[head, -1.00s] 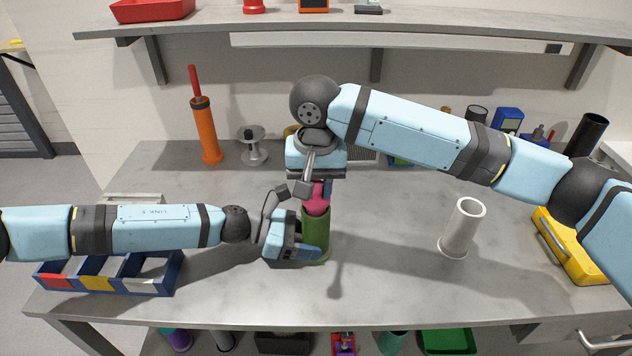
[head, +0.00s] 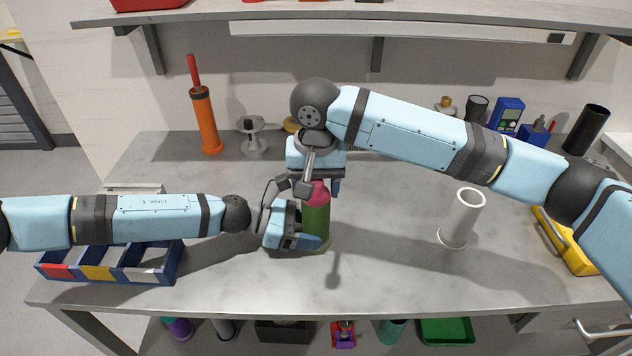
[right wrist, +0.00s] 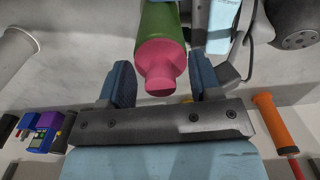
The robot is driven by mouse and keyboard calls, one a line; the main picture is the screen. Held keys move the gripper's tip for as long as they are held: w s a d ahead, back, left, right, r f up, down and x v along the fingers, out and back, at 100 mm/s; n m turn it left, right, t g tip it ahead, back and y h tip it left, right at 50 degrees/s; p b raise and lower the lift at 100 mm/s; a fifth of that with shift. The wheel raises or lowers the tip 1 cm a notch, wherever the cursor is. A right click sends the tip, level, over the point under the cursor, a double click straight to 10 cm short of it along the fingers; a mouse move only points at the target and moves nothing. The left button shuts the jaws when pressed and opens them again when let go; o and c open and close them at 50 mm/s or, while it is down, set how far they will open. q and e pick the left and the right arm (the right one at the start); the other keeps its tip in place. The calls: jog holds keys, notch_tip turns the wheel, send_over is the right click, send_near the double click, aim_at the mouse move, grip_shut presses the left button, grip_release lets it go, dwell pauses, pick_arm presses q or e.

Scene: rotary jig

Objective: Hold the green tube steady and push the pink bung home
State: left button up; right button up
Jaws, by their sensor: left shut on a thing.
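The green tube (head: 317,228) stands upright on the grey table in the head view. The pink bung (head: 317,194) sits at its mouth with its wide part and narrower knob showing above the rim. My left gripper (head: 308,238) is shut on the green tube, low on its side. My right gripper (head: 320,186) is above the tube, pointing down. In the right wrist view its two fingers are apart, with the bung (right wrist: 158,65) between them and a gap on each side. How deep the bung sits inside the tube is hidden.
A white tube (head: 462,218) stands to the right. A blue bin with compartments (head: 172,266) lies under my left arm. An orange pump-like cylinder (head: 205,120) and a grey spool (head: 252,135) stand behind. A yellow case (head: 568,240) is at the right edge. The front middle is clear.

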aim_at(316, 182)
jog(key=shift+r, duration=0.1)
notch_tip(316, 182, up, 12)
dwell(0.6)
pick_arm(q)
jog(key=o, duration=0.8)
jog(key=shift+a, duration=0.15)
